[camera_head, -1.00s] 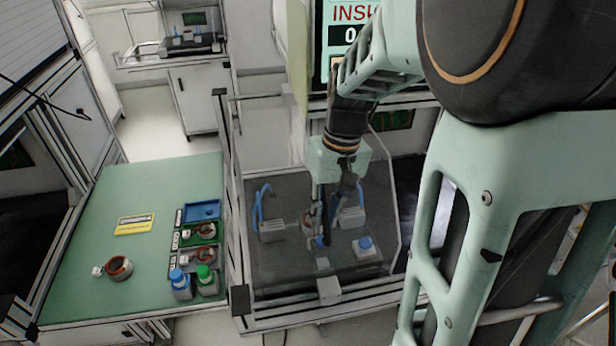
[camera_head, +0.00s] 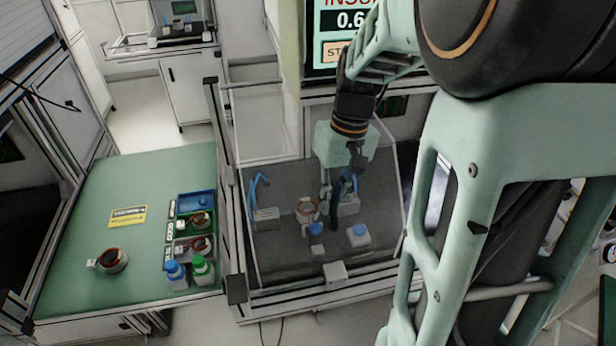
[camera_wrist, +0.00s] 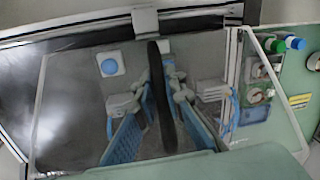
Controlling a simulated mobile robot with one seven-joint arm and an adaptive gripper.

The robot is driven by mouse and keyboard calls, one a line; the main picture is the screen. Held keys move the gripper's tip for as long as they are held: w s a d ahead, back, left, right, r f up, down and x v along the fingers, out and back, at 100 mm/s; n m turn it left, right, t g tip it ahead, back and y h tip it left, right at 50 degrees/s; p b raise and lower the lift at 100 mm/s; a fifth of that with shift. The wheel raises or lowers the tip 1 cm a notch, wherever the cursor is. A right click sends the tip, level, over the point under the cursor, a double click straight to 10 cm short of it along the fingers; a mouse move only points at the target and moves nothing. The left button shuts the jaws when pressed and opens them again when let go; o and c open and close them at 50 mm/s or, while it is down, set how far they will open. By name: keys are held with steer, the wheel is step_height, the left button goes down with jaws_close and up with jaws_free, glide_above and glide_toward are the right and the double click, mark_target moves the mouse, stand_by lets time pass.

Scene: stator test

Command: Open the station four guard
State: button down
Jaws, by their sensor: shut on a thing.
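The guard (camera_head: 275,272) is a clear panel over the grey station bed below the display. I see blue-handled fixtures (camera_head: 258,190) and a blue-capped white block (camera_head: 358,234) through it. My gripper (camera_head: 335,195) is at the station, right of the panel's middle. In the wrist view my gripper (camera_wrist: 162,95) is shut around a long dark bar (camera_wrist: 156,70), which looks like the guard's handle. The bar runs lengthwise between the fingers. How far the guard stands open is hard to tell. A white tab (camera_head: 336,272) is at the station's front edge.
A green table (camera_head: 85,225) on the left holds a copper-wound stator (camera_head: 113,260), a yellow label (camera_head: 128,217), bins and bottles (camera_head: 202,268). A dark upright post (camera_head: 222,160) stands between table and station. The floor beyond the table is clear.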

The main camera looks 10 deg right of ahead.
steer(key=d, duration=3.1)
steer(key=shift+d, duration=0.25)
steer(key=shift+r, duration=0.1)
steer(key=c, duration=2.3)
jaws_free()
steer(key=shift+a, duration=0.1)
steer(key=shift+o, duration=0.2)
step_height(320, 180, up, 12)
steer(key=d, duration=0.1)
steer(key=shift+d, duration=0.3)
steer(key=shift+w, duration=0.15)
